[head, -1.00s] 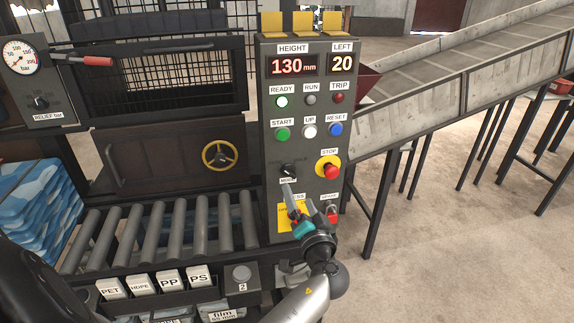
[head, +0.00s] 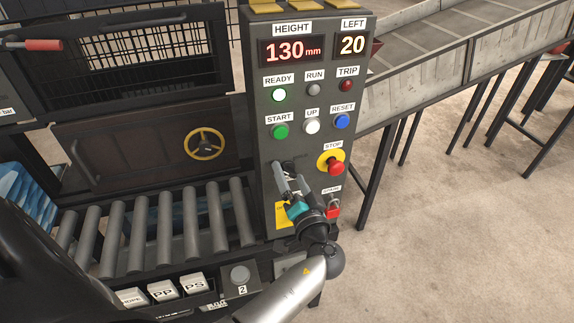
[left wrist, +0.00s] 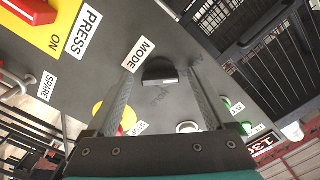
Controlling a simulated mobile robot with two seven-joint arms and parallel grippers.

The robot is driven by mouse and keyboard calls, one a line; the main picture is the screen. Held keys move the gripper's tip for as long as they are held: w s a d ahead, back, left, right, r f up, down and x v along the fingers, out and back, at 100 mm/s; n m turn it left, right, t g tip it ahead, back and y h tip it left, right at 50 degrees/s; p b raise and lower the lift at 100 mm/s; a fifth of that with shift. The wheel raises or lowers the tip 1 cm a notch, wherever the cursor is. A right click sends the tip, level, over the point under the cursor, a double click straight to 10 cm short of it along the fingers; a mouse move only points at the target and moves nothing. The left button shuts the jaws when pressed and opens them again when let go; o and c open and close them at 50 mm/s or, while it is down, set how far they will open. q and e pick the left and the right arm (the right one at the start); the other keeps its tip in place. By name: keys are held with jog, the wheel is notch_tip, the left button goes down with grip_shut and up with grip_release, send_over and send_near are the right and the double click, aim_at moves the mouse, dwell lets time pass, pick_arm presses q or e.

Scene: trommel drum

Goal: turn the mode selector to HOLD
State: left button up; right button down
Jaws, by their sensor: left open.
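The mode selector (head: 289,168) is a small black knob on the grey control panel, below the START and UP buttons. In the left wrist view the knob (left wrist: 159,72) lies between my two finger ends, with a MODE label (left wrist: 138,54) beside it. I see no clear contact with the knob. My right gripper is not in view.
The red STOP button (head: 336,166) on its yellow base is close right of the knob. A red SPARE switch (head: 333,207) and a yellow PRESS plate (head: 282,215) sit below. Rollers (head: 165,230) lie left; a conveyor (head: 430,75) runs at right.

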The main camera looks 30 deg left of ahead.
pick_arm(q)
jog(key=shift+a, duration=0.1)
jog(key=shift+c, duration=1.2)
jog(key=c, duration=1.1)
